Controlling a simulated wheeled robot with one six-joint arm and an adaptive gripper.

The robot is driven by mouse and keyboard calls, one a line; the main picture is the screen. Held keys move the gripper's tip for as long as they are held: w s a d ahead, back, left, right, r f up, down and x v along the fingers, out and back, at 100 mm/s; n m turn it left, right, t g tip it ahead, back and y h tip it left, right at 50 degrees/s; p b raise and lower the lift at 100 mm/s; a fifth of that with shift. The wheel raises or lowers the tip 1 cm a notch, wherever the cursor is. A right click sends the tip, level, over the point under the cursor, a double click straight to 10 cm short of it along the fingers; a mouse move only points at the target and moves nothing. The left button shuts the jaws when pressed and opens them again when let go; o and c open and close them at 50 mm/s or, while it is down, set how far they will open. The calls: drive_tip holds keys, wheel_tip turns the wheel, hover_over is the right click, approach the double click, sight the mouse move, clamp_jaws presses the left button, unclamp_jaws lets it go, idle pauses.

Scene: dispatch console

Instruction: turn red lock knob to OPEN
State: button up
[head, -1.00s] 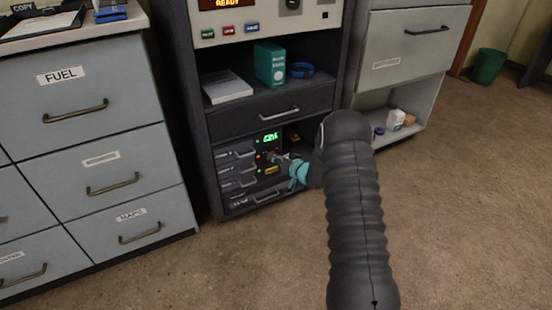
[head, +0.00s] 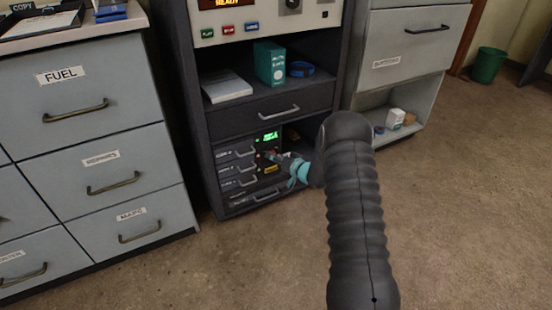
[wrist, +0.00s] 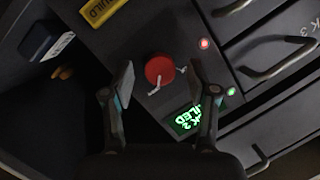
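The red lock knob (wrist: 158,68) is a round red cap on a dark panel in the wrist view, with small white marks at its edge. No OPEN lettering is readable beside it. My gripper (wrist: 161,78) is open, with one finger on each side of the knob and a visible gap on both sides.
A green display (wrist: 186,118), a red light (wrist: 204,43), a green light (wrist: 231,91) and a yellow label (wrist: 101,10) sit around the knob. Drawer handles (wrist: 263,67) stick out at the right. A drawer (head: 270,115) overhangs the panel in the head view.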

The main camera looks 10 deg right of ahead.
drive_tip(key=shift+s, duration=0.1)
drive_tip(key=v, duration=1.2)
drive_tip(key=shift+f, duration=0.1)
